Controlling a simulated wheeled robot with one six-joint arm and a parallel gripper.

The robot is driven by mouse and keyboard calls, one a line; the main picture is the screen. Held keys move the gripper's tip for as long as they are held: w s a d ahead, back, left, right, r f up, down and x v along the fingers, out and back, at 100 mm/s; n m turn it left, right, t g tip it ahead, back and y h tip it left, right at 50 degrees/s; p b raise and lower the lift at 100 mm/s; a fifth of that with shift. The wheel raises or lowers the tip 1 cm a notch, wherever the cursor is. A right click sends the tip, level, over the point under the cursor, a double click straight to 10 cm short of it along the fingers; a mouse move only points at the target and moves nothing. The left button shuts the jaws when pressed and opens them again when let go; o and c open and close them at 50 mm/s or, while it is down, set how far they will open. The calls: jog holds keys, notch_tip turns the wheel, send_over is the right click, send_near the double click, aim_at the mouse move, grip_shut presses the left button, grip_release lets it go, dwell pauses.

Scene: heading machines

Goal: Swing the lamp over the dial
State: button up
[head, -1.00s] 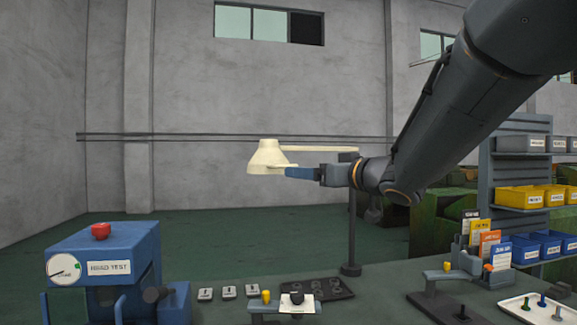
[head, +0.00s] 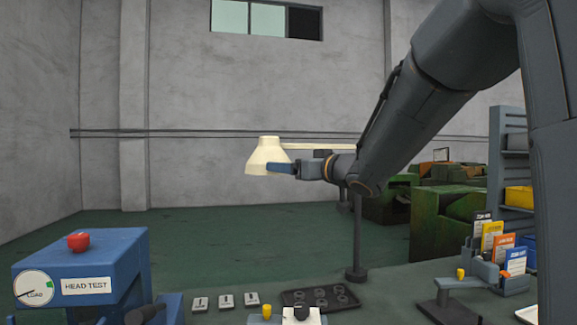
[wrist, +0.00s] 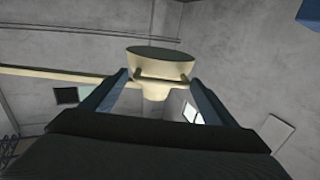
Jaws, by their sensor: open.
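The cream lamp (head: 268,157) hangs shade down on a thin arm (head: 315,147) from a dark post (head: 357,240). In the wrist view the lamp shade (wrist: 155,60) is straight ahead, with a small handle bar (wrist: 160,79) on its near side. My gripper (head: 278,168) is at the lamp's lower right side. In the wrist view its open fingers (wrist: 158,88) reach up to either side of the handle bar; whether they touch it I cannot tell. The round white dial (head: 35,288), marked LOAD, is on the blue HEAD TEST machine (head: 100,260) at lower left.
A red knob (head: 78,242) tops the machine. Several small white tags (head: 225,301) and a dark tray (head: 320,298) lie on the bench below the lamp. Coloured cards (head: 498,246) stand at right. The air between lamp and machine is clear.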

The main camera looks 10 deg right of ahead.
jog(key=shift+w+a, duration=0.3)
jog(key=shift+w, duration=0.3)
jog(key=c, duration=1.2)
jog(key=shift+s, duration=0.1)
jog(key=shift+c, duration=0.2)
